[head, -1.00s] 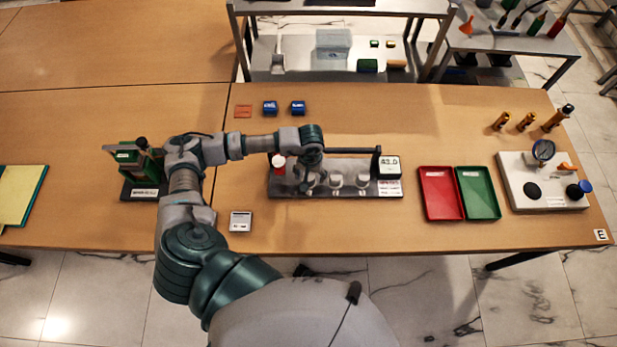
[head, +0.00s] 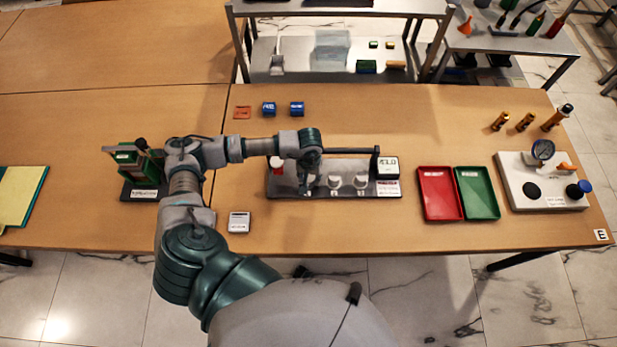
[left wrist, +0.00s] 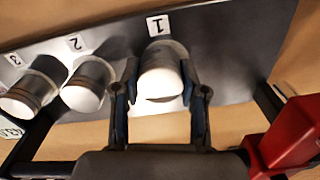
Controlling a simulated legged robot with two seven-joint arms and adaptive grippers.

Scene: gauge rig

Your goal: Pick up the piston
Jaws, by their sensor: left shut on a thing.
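The piston (left wrist: 162,72), a grey cylinder with a white end, is at the spot marked 1 in the left wrist view. My left gripper (left wrist: 160,85) has one finger on each side of it and is shut on it. I cannot tell whether the piston is clear of the rig. In the head view my left gripper (head: 309,184) points down at the left part of the dark rig plate (head: 384,190) and mostly hides this piston. Two similar pistons stand to its right in the head view, the middle one (head: 335,183) and the right one (head: 361,182). My right gripper is not in view.
A red-topped part (head: 277,165) stands close left of the gripper. Red (head: 424,210) and green (head: 490,210) trays lie to the right. The table front is mostly clear.

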